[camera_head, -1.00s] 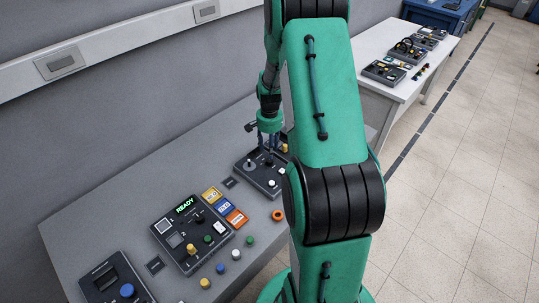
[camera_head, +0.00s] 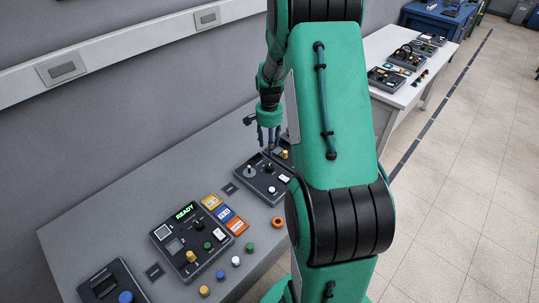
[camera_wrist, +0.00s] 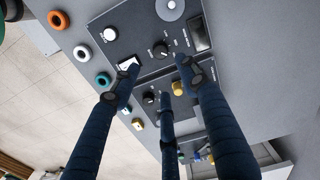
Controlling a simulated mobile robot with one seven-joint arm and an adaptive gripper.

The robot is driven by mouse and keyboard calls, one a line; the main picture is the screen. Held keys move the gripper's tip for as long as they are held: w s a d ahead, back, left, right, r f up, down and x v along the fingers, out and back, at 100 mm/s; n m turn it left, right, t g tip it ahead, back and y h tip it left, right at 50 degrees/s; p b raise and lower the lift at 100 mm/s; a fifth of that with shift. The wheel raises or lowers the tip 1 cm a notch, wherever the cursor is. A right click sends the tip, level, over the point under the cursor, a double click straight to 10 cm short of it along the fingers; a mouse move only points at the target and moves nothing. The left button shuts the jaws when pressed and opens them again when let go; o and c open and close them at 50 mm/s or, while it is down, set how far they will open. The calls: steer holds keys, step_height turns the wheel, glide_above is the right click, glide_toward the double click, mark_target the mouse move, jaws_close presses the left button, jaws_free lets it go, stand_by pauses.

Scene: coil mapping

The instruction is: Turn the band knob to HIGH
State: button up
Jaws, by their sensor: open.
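My gripper (camera_head: 267,146) is open, with its dark blue fingers pointing down over a dark control panel (camera_head: 262,187) on the grey table. In the wrist view, my gripper (camera_wrist: 162,74) spreads three fingers over the panels and holds nothing. A black knob (camera_wrist: 160,48) with small white markings sits on the nearer panel, just beyond the fingertips. It also shows in the head view (camera_head: 268,168). A second black knob (camera_wrist: 149,97) is on the adjoining panel, beside a finger. The labels are too small to read, so I cannot tell which is the band knob or its setting.
The nearer panel has a grey disc (camera_wrist: 171,8) and a white switch (camera_wrist: 128,62). A yellow knob (camera_wrist: 178,88) is on the adjoining panel. A READY panel (camera_head: 184,250) and orange ring (camera_head: 277,222) are nearby. Bare table lies toward the wall.

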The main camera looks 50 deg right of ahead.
mark_target(269, 167)
steer(key=shift+r+m, duration=0.4)
steer(key=shift+r, duration=0.25)
steer(key=shift+a, duration=0.1)
step_height(269, 167, down, 14)
steer(key=shift+r+b, duration=0.1)
steer(key=shift+b, duration=1.15)
